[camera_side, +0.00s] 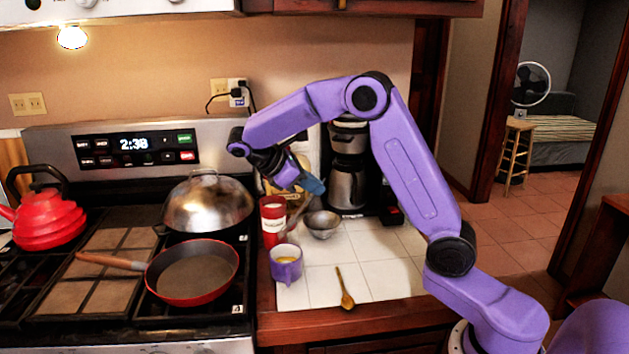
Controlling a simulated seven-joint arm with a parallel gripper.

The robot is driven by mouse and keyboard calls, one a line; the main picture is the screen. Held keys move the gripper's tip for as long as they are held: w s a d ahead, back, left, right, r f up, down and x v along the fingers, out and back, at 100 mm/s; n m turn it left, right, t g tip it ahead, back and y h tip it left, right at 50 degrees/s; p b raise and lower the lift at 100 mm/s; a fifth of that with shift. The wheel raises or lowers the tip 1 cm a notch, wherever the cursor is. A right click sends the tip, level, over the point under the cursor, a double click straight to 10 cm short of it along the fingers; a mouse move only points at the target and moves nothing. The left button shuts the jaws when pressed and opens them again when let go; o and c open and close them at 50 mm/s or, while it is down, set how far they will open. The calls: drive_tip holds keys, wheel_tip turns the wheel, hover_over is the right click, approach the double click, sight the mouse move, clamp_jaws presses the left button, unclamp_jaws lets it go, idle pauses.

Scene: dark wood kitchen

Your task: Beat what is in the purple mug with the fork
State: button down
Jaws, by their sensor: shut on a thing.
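The purple mug (287,271) stands upright on the white tiled counter, near its left edge by the stove. Something yellow shows inside it. My gripper (313,187) is above and to the right of the mug, shut on the fork (297,216). The fork is thin and grey and slants down to the left toward the mug's mouth. Its lower end is close to the back of the rim; I cannot tell whether it is inside the mug.
A red-and-white can (272,221) and a metal bowl (323,225) stand behind the mug. A wooden spoon (345,290) lies in front, to the right. A coffee maker (348,170) is at the back. A red pan (192,272) sits on the stove. Tiles at right are clear.

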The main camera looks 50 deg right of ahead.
wheel_tip(320, 180, down, 10)
drive_tip(key=shift+r, duration=0.25)
idle(0.7)
idle(0.4)
